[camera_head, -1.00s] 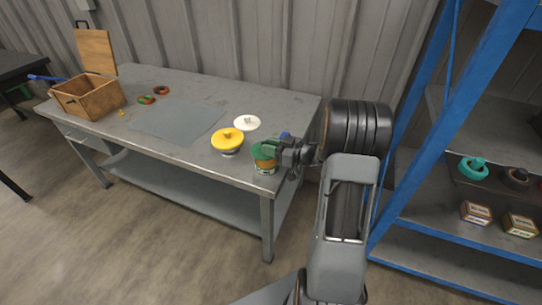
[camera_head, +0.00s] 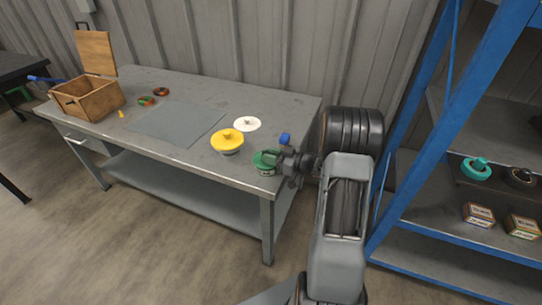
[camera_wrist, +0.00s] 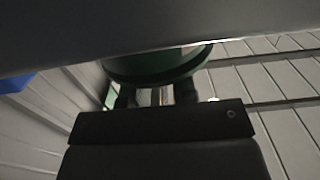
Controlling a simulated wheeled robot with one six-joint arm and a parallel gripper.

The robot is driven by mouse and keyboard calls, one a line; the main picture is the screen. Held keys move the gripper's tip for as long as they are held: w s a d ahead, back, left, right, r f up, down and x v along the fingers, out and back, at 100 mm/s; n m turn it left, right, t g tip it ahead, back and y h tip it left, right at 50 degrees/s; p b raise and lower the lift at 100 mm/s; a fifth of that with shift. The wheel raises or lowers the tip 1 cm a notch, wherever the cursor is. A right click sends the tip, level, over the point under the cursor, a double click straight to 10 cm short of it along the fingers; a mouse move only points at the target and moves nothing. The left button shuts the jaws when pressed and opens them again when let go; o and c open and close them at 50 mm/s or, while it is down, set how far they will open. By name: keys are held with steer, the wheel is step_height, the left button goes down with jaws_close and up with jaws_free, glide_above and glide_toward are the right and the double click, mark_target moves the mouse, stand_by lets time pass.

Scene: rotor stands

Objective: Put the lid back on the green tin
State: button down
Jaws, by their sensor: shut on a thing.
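The green tin (camera_head: 265,171) stands near the front right corner of the grey workbench, and its pale label shows at the front. The green lid (camera_head: 263,157) is at the top of the tin, level and roughly centred over it. I cannot tell whether it is fully seated. My gripper (camera_head: 273,157) comes in from the right and is shut on the lid. In the wrist view the round green lid (camera_wrist: 155,66) shows beyond the gripper's dark body, and a grey shape covers the top of the picture.
A tin with a yellow lid (camera_head: 227,139) stands just left, and a white lid (camera_head: 247,123) lies behind. A blue object (camera_head: 285,139) is close behind my gripper. A wooden crate (camera_head: 88,98) and grey mat (camera_head: 177,122) are further left. A blue-framed shelf (camera_head: 455,130) stands right.

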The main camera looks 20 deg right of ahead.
steer(key=shift+f, duration=0.35)
steer(key=c, duration=0.9)
jaws_free()
